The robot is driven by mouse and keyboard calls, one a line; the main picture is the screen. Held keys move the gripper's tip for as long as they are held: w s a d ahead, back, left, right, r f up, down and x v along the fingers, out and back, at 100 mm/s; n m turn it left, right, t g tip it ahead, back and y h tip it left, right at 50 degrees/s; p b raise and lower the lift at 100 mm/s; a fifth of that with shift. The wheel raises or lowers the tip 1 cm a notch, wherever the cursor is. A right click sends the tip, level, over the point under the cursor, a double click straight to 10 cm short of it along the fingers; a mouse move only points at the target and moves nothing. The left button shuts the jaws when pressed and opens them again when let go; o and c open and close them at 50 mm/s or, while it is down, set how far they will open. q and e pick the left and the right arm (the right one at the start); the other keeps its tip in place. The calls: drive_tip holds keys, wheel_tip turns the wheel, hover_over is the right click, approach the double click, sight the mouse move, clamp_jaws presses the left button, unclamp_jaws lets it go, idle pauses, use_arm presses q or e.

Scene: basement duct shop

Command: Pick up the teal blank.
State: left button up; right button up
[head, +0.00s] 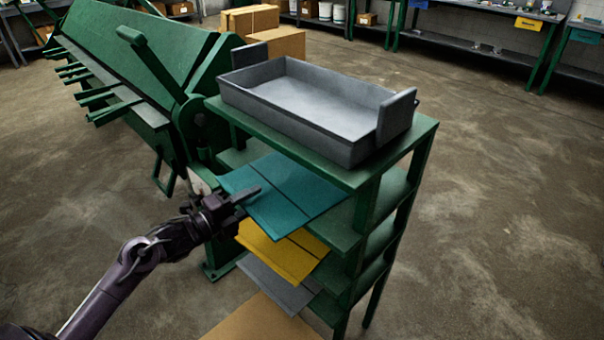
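The teal blank (285,194) is a flat sheet with a dark line across it. It lies on the upper shelf under the top of a green rack (427,134), and its near-left part sticks out past the shelf edge. My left gripper (244,202) is at the blank's left edge. One dark finger shows over the blank's upper face; the other finger is not clearly seen, so I cannot tell whether the gripper is closed on the sheet. My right gripper is not in view.
A grey tray (350,152) with raised end plates sits on the rack top. A yellow blank (280,258) and a grey blank (275,288) stick out from lower shelves. A green bending machine (140,45) stands close at left. Open floor lies to the right.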

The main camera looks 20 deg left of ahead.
use_arm(q)
drive_tip(key=shift+w+d, duration=0.1)
drive_tip(key=shift+w, duration=0.1)
clamp_jaws()
idle(0.3)
